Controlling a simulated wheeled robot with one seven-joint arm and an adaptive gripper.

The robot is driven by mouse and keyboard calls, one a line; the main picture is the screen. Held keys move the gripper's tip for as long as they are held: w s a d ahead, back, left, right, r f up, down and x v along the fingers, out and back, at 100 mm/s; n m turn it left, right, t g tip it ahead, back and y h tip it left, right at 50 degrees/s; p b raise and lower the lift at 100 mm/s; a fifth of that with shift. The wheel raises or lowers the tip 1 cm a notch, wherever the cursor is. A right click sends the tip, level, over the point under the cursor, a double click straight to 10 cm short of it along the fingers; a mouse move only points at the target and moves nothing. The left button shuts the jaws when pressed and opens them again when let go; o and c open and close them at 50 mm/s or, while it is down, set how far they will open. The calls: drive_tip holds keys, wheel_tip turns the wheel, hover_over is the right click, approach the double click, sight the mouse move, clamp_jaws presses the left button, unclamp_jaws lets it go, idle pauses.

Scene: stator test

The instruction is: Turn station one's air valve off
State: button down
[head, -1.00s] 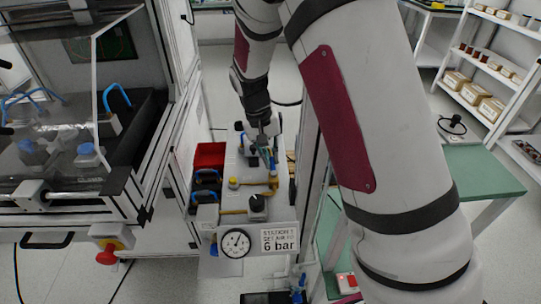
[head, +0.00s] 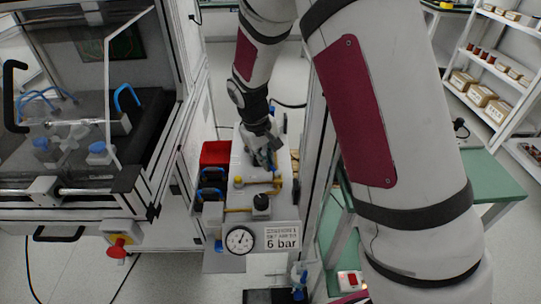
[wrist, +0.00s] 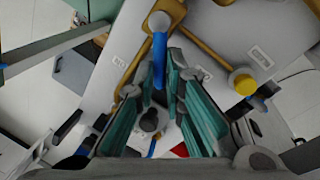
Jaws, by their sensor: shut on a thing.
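Station one's light panel (head: 236,208) stands in the lower middle of the head view. The air valve's blue lever (wrist: 159,58) shows in the wrist view, running from a round grey hub (wrist: 159,20) on the brass pipe down between my fingertips. My gripper (wrist: 158,88), with teal pads, is shut on the lever's free end. In the head view my gripper (head: 264,157) is over the panel's far half and mostly hides the lever. Two small labels (wrist: 119,61) flank the lever; I cannot read them. The pressure gauge (head: 239,241) is at the panel's front.
A yellow cap (head: 238,181) and a black knob (head: 261,203) stand on the panel close to my gripper. A red bin (head: 215,153) is to its left. A glazed cabinet (head: 150,150) stands further left. A green table (head: 485,190) is at right.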

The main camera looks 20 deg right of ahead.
sight(262, 186)
drive_tip(key=n, duration=0.2)
drive_tip(key=s+a+n+p, duration=0.1)
drive_tip(key=n, duration=0.2)
drive_tip(key=shift+s+a+r+n+t+y+p, duration=0.1)
drive_tip(key=shift+s+a+n+t+y+p, duration=0.1)
drive_tip(key=shift+a+n+t+y+p, duration=0.15)
drive_tip(key=n, duration=0.1)
drive_tip(key=s+n+p, duration=0.1)
drive_tip(key=n, duration=0.1)
drive_tip(key=n+p, duration=0.1)
drive_tip(key=n, duration=0.1)
drive_tip(key=shift+s+a+t+y, duration=0.35)
drive_tip(key=shift+s+a, duration=0.05)
drive_tip(key=shift+n, duration=0.35)
drive_tip(key=c, duration=1.7)
unclamp_jaws()
drive_tip(key=shift+o, duration=0.2)
wheel_tip(262, 186, up, 12)
drive_tip(key=s, duration=0.2)
drive_tip(key=shift+s+a+f, duration=0.2)
drive_tip(key=shift+a, duration=0.1)
